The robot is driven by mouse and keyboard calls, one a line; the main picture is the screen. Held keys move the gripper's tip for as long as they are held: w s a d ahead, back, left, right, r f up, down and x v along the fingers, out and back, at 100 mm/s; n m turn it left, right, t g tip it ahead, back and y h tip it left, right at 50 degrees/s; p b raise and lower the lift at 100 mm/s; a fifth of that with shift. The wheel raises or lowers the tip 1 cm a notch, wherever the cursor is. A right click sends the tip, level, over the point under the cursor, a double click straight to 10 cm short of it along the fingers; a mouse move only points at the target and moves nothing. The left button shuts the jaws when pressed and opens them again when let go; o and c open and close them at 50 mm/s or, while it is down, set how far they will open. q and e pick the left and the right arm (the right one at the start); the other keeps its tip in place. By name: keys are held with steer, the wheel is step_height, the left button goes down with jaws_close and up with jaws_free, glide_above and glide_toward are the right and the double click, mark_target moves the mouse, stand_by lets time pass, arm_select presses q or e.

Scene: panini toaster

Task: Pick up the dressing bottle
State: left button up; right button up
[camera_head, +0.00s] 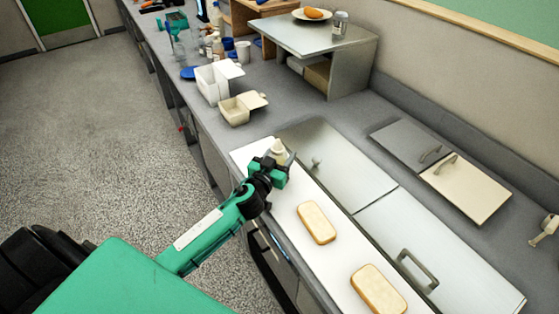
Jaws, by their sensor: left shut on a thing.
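The dressing bottle (279,148) is a small cream-coloured bottle with a narrow top, at the far end of the white board (335,259). My left gripper (281,163) is around it and shut on it, hiding its lower part. I cannot tell whether the bottle is still touching the board. My right gripper is not in view.
Two bread slices lie on the board, one (316,223) nearer the gripper and one (378,289) closer to me. Metal lids (335,165) lie to the right. An open cream container (236,110) and a white one (212,84) stand beyond. A raised metal shelf (310,37) holds a plate.

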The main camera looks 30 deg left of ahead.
arm_select(q)
step_height(320, 180, up, 20)
steer(key=b, duration=0.1)
stand_by(0.5)
